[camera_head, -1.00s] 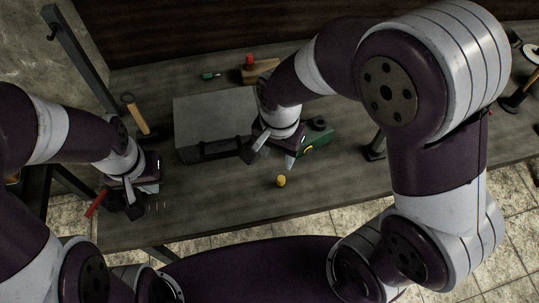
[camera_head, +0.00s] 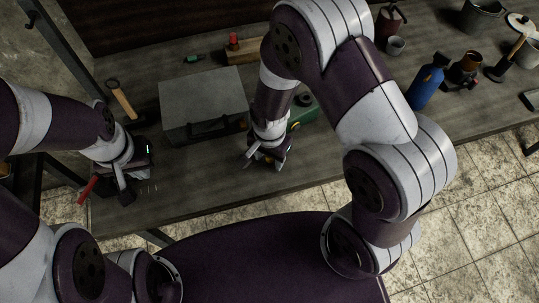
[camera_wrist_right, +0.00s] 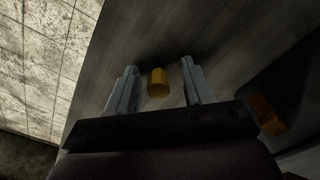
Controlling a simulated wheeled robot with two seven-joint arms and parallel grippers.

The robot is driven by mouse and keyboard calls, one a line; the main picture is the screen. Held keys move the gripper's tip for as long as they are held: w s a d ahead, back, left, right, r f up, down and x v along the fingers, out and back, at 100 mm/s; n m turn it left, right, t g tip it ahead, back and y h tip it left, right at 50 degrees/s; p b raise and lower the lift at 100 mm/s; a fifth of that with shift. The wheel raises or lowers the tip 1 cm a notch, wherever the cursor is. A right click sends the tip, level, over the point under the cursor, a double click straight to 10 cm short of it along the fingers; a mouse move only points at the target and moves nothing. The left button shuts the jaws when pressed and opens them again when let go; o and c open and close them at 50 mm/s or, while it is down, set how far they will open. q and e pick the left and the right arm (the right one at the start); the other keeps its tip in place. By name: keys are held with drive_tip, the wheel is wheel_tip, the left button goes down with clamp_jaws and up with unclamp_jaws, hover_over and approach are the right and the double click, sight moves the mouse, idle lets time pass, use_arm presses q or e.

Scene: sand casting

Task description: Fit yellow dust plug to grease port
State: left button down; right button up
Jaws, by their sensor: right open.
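The yellow dust plug (camera_wrist_right: 158,83) stands on the table in the right wrist view, a small cylinder between the two fingers of my right gripper (camera_wrist_right: 159,68). Gaps show on both sides of it, so the fingers are open around it. In the head view my right gripper (camera_head: 264,162) points down near the table's front edge and hides the plug. A green housing (camera_head: 303,110) is partly hidden behind my right arm. I cannot make out the grease port. My left gripper (camera_head: 124,192) is low at the table's left end; its jaws are unclear.
A grey case (camera_head: 203,98) lies left of the right gripper. A hammer (camera_head: 121,99), a red-handled tool (camera_head: 88,189) and small pins (camera_head: 149,187) lie near the left gripper. A blue bottle (camera_head: 427,82) and cups stand at the right. An orange part (camera_wrist_right: 267,114) shows at the right wrist view's right.

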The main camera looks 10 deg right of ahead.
drive_tip(key=shift+s, duration=0.15)
clamp_jaws()
